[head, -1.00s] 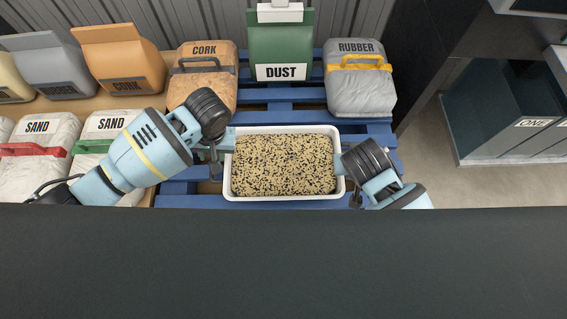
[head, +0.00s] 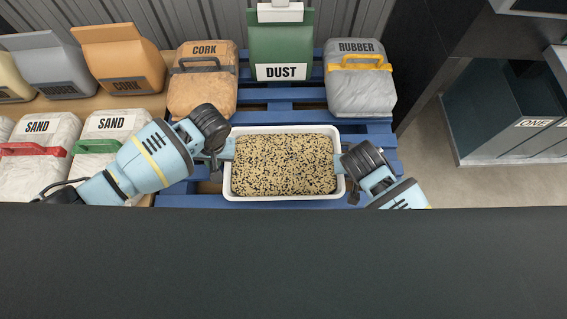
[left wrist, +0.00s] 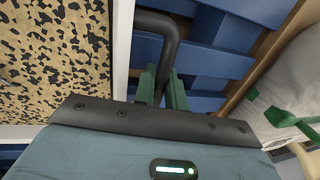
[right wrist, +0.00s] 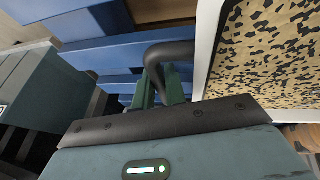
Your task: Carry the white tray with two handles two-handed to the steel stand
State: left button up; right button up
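The white tray (head: 284,197) lies level on the blue pallet, filled with a tan, black-flecked material (head: 285,163). Its rim also shows in the left wrist view (left wrist: 122,50) and right wrist view (right wrist: 207,40). My left gripper (head: 228,148) is at the tray's left end. Its green fingers (left wrist: 162,85) stand close on either side of the dark left handle (left wrist: 160,35) and appear shut on it. My right gripper (head: 342,164) is at the right end. Its fingers (right wrist: 158,85) appear shut on the dark right handle (right wrist: 170,50). The steel stand cannot be made out for certain.
Behind the tray are a cork bag (head: 203,90), a green dust container (head: 281,40) and a rubber bag (head: 360,90). Sand bags (head: 105,130) lie at left. A dark bin marked ONE (head: 500,110) stands right, with open floor (head: 430,150) before it.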

pick_arm(q)
grip_shut()
pick_arm(e)
grip_shut()
dwell(0.7)
pick_arm(q)
jog(key=shift+w+r, duration=0.1)
jog(key=shift+r, duration=0.1)
pick_arm(e)
jog(key=shift+w+r, duration=0.1)
jog(key=shift+r, duration=0.1)
